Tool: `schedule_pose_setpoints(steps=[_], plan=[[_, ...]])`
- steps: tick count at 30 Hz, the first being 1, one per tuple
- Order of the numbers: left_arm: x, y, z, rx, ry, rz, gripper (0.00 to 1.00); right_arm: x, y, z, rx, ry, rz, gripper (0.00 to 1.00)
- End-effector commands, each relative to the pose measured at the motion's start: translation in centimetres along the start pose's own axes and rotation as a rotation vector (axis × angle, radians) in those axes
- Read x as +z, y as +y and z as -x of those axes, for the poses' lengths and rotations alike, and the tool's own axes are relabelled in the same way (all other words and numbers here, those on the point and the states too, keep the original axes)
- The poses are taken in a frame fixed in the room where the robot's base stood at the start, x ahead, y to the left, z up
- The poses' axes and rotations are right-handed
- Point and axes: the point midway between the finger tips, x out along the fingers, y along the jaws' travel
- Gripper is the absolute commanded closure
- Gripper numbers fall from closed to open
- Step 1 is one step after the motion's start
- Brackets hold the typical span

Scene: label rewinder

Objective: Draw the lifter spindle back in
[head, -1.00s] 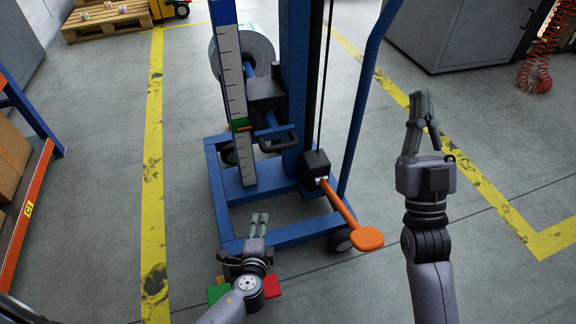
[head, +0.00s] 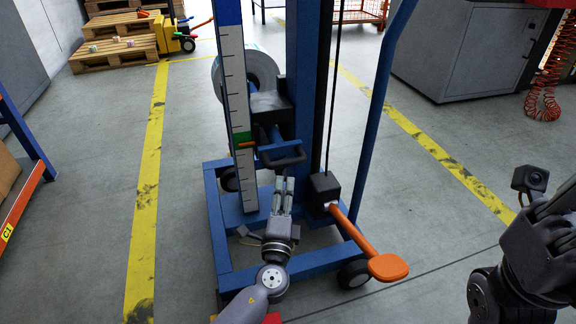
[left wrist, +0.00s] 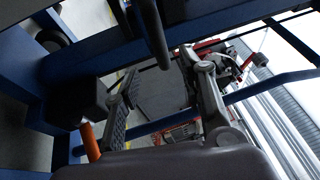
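The blue lifter (head: 305,75) stands ahead with a black carriage block (head: 268,103) on its mast. A roll (head: 262,68) is behind the block, around a blue spindle that is mostly hidden. A blue shaft (head: 277,133) shows on the near side of the block, close to a black handle (head: 285,160). My left gripper (head: 284,184) is just below the handle in the head view. In the left wrist view its fingers (left wrist: 165,95) are spread and empty, with a dark bar (left wrist: 153,32) beyond them. My right arm is cut off at the right edge; its fingers cannot be made out.
A white scale (head: 235,110) with a green marker (head: 243,138) stands left of the mast. An orange lever (head: 388,267) juts toward me from a black box (head: 324,187). A shelf rack (head: 22,200) is at the left. Floor between the yellow lines is mostly clear.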

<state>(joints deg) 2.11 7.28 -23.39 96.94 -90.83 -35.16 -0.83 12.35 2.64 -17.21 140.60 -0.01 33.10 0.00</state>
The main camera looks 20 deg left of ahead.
Motion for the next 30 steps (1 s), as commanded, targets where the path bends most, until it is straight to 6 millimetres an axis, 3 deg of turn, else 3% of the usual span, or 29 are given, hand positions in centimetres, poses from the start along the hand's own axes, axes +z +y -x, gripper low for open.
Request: schedule_pose_setpoints(steps=[6,13,18,27,30], plan=[[0.0,0.1,-4.9,-0.001,-0.001,0.003,0.62,-0.3,-0.2,-0.1,-0.009,0.021,0.003,1.00],[0.0,0.1,-8.6,-0.001,-0.001,0.001,0.62,-0.5,-0.3,-0.3,-0.018,0.034,0.006,1.00],[-0.1,0.1,-9.7,0.001,0.001,0.002,0.62,-0.8,-0.4,-0.8,-0.023,0.052,0.008,1.00],[0.0,0.1,-9.9,0.002,0.001,0.002,0.62,-1.3,-0.4,-1.1,-0.024,0.064,0.008,1.00],[0.0,0.1,-9.9,0.002,0.000,0.002,0.69,-1.2,-0.4,-1.1,-0.023,0.063,0.008,1.00]])
